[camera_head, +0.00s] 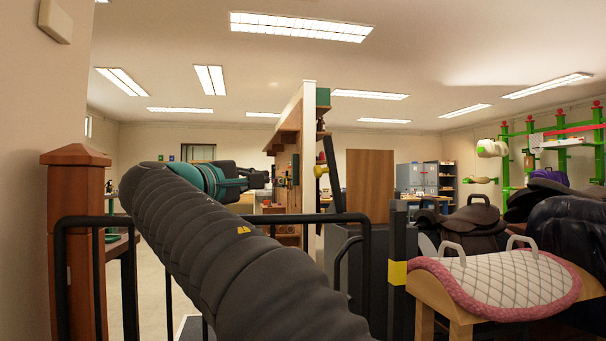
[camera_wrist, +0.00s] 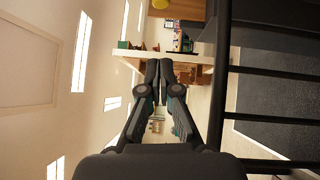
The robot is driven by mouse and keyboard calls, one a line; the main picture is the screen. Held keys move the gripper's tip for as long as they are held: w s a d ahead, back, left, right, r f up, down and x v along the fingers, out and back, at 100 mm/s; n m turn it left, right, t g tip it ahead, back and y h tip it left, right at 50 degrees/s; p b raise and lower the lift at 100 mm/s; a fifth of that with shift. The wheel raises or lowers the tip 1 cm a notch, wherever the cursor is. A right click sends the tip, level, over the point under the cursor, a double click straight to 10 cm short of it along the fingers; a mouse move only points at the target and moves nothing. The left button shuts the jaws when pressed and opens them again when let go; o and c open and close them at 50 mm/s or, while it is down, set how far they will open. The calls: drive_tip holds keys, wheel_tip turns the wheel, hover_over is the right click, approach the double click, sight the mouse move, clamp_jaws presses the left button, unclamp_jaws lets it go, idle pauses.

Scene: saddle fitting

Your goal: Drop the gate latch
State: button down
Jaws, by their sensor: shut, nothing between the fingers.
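The gate (camera_head: 365,270) is a frame of black tubes in front of me, between a reddish wooden post (camera_head: 77,240) at left and a dark post with a yellow band (camera_head: 398,272) at right. My own arm hides much of its middle. I cannot make out a separate latch; whether the yellow-banded part belongs to it I cannot tell. My gripper (camera_head: 262,179) is beyond and above the gate's top bar, fingers together and empty. In the wrist view the fingers of my gripper (camera_wrist: 159,66) are closed, and dark bars (camera_wrist: 270,75) run along the right.
A quilted pad with pink edging (camera_head: 505,280) lies on a wooden stand at right, near dark saddles (camera_head: 472,222). A shelf partition (camera_head: 308,150) stands beyond my gripper. A wooden panel (camera_head: 370,182) and grey cabinets (camera_head: 417,177) are at the back. Open floor shows left of my arm.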

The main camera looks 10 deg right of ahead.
drive_tip(key=s+d+p+x, duration=0.1)
drive_tip(key=s+d+x, duration=0.1)
drive_tip(key=x, duration=1)
drive_tip(key=shift+w+d, duration=0.3)
drive_tip(key=shift+d, duration=0.05)
drive_tip(key=shift+r, duration=0.15)
